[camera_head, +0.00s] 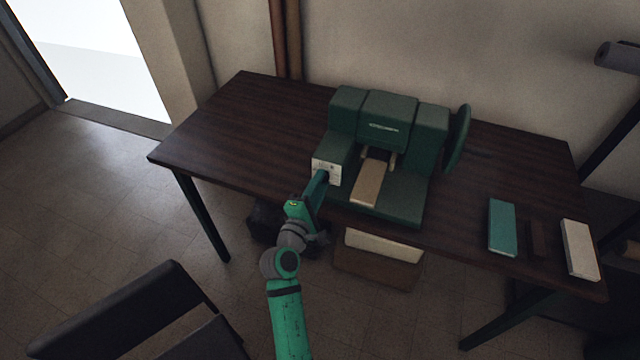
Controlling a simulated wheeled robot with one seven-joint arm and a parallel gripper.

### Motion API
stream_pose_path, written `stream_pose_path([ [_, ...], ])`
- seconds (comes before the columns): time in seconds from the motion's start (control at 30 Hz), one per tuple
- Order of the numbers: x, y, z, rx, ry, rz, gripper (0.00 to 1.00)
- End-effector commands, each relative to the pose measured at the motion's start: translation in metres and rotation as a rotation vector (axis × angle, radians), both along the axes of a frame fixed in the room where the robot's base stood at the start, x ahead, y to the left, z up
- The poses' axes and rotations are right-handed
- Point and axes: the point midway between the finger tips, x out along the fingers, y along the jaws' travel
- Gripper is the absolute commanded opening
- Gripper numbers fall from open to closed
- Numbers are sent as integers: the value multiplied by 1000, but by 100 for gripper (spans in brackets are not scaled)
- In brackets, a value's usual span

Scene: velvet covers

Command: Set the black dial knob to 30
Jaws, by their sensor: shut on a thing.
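A dark green machine (385,112) with a large wheel (457,138) on its right side stands on a dark wooden table. A pale dial plate (320,170) is on the lower left front of the machine. My gripper (323,174) reaches up to this plate from the front and is shut at it, on the black dial knob. The knob itself is hidden behind my gripper, and the reading it points to cannot be made out at this size.
A tan block (368,184) lies on the machine's bed, right of my gripper. A teal book (502,228), a dark brown book (538,239) and a cream book (579,249) lie on the table (220,130) at right. A dark chair (130,310) stands at lower left. A box (375,268) is under the table.

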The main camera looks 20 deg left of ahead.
Motion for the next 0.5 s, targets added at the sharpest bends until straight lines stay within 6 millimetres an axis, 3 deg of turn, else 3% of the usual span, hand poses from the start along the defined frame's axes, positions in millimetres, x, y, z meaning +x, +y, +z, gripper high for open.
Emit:
stream_pose_path([
  [0.5, -1, 0, -3, -108, 9, 0, 2],
])
